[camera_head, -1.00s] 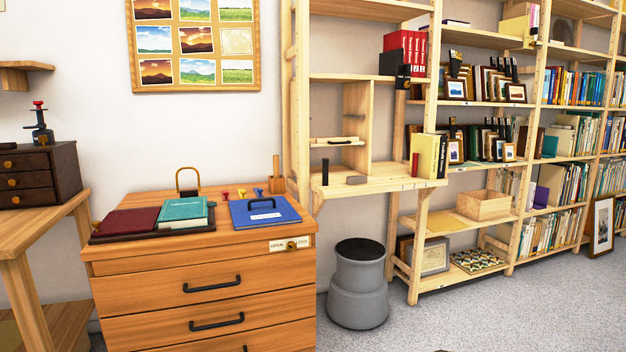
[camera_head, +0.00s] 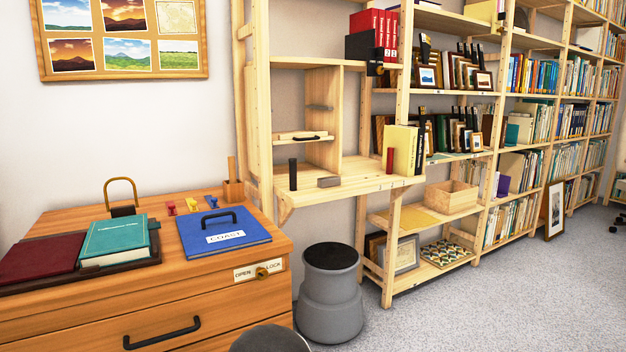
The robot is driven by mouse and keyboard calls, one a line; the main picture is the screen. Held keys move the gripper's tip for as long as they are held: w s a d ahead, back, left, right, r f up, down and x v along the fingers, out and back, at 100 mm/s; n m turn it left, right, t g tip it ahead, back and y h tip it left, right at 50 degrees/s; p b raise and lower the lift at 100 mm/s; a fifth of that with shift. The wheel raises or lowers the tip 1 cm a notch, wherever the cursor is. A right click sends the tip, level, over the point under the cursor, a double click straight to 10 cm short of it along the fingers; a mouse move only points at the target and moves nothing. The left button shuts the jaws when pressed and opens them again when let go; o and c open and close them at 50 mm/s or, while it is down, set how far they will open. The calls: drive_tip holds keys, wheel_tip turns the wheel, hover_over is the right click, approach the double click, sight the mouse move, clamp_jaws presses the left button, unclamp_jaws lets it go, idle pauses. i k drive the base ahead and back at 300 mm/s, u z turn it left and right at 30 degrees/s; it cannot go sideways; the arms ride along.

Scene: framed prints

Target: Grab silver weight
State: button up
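A small grey block (camera_head: 329,182), which looks like the silver weight, lies on the pale wooden desk-height shelf (camera_head: 350,188) of the bookcase. A dark upright post (camera_head: 293,174) stands to its left. A narrow red upright piece (camera_head: 390,160) stands further right, beside cream and black books (camera_head: 402,152). My gripper's fingers are not in view. A dark grey rounded part at the bottom edge may be part of my arm.
A wooden drawer cabinet (camera_head: 180,292) stands at the left, holding a teal book (camera_head: 115,238) and a blue COAST folder (camera_head: 222,230). A grey stool (camera_head: 331,300) stands below the shelf. Carpet (camera_head: 470,300) is clear to the right.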

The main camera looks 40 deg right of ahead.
sight(326, 182)
drive_tip(key=z, duration=0.4)
drive_tip(key=i, duration=0.8)
drive_tip(key=z, duration=0.7)
